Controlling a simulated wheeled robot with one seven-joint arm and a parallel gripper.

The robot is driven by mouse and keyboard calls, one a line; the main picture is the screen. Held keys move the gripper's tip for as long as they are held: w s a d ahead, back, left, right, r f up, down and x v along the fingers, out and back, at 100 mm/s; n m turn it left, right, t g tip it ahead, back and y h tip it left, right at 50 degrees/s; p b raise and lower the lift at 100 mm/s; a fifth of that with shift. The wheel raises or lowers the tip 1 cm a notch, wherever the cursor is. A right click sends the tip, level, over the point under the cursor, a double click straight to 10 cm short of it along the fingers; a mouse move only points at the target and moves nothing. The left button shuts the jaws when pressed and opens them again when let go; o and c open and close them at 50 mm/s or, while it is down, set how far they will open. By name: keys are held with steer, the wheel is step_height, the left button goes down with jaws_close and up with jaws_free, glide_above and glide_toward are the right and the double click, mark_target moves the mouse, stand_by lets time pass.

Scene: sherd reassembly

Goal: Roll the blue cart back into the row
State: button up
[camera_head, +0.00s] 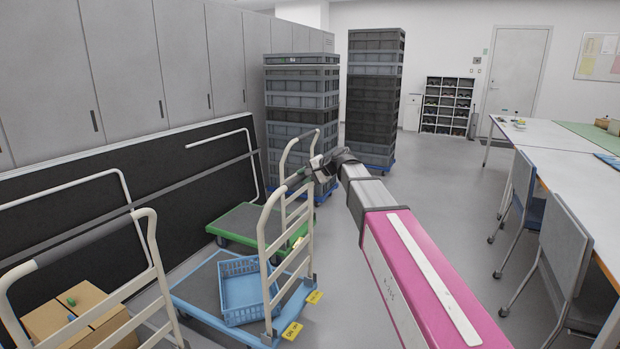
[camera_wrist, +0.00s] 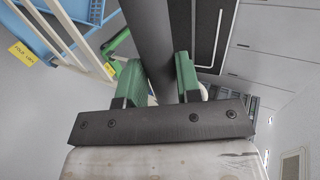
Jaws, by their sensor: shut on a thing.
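The blue cart (camera_head: 195,284) stands on the floor with a grey deck, a blue crate (camera_head: 243,296) on it and yellow tags on its near right edge. Its beige tube handle (camera_head: 264,246) rises at the right end, with a dark grip along the top. My gripper (camera_head: 314,172) reaches in from the right and is shut on this grip. In the wrist view its green fingers (camera_wrist: 157,75) lie on either side of the dark bar (camera_wrist: 150,28). The cart's blue frame (camera_wrist: 62,13) shows at upper left there. The wheels are mostly hidden.
A green cart (camera_head: 240,222) stands just beyond the blue one. A nearer cart with a cardboard box (camera_head: 78,306) is at lower left. Black panels (camera_head: 190,185) line the left wall. Crate stacks stand behind. Tables and chairs (camera_head: 555,255) are at right; open floor lies between.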

steer(key=w+a, duration=0.3)
steer(key=a, duration=0.6)
steer(key=shift+w+a, duration=0.2)
steer(key=shift+w, duration=0.05)
stand_by(0.4)
steer(key=o, duration=1.3)
steer(key=shift+c, duration=0.2)
steer(key=shift+d, duration=0.1)
steer(key=shift+v, duration=4.9)
